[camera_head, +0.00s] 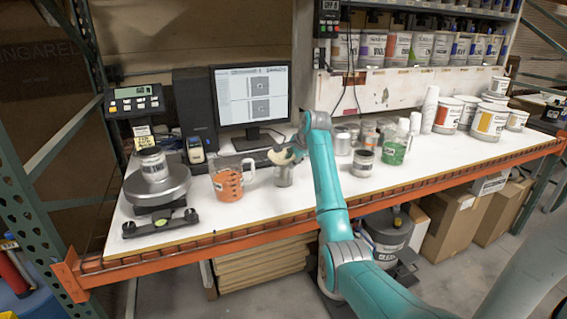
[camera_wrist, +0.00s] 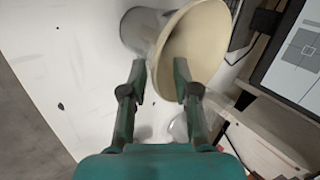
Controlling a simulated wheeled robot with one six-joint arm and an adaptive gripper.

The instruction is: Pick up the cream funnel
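The cream funnel (camera_head: 281,157) is at the middle of the bench, tilted, over the top of a small grey metal can (camera_head: 283,177). In the wrist view the funnel (camera_wrist: 198,42) shows its wide bowl, with the grey can (camera_wrist: 139,30) partly hidden beside it. My gripper (camera_head: 297,149) is at the funnel's right side. In the wrist view my gripper (camera_wrist: 159,70) has its fingers apart, with the near part of the funnel's rim between them. The right fingertip overlaps the bowl in the picture. I cannot tell whether either finger touches it.
An orange-filled measuring jug (camera_head: 228,184) and a scale (camera_head: 157,186) bearing a can stand to the left. A monitor (camera_head: 251,95) is behind. Several cans and a green-marked jug (camera_head: 394,151) stand to the right. The bench front (camera_head: 270,207) is clear.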

